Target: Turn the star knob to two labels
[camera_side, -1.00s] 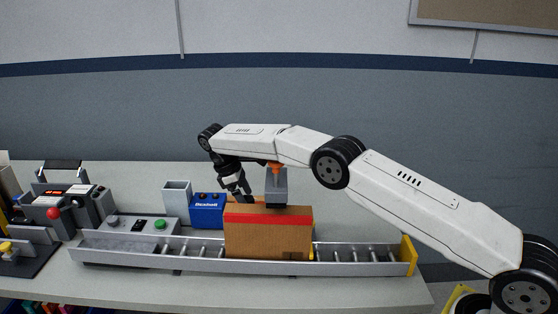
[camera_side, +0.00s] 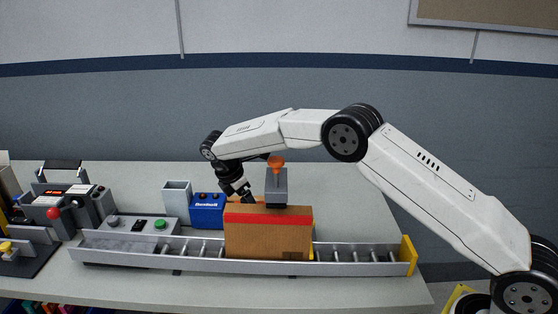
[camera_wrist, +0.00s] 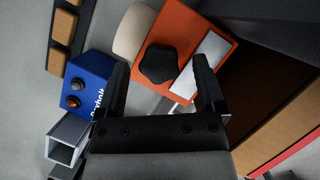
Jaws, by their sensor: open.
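A black star knob (camera_wrist: 158,64) sits on the face of an orange box (camera_wrist: 182,24) in the wrist view. A white plate (camera_wrist: 202,62) is beside the knob on the same face; I can read no labels on it. My gripper (camera_wrist: 160,72) is open, its two dark fingers spread on either side of the knob in the picture. I cannot tell how far the tips are from the knob. In the side view, my gripper (camera_side: 242,190) points down behind the cardboard box, and the knob is hidden there.
The taped cardboard box (camera_side: 265,238) stands on a roller conveyor (camera_side: 350,258). A grey post with an orange top (camera_side: 277,180) rises behind it. A blue box (camera_side: 207,210) and an open grey square tube (camera_side: 177,197) stand to the left. The bench behind right is clear.

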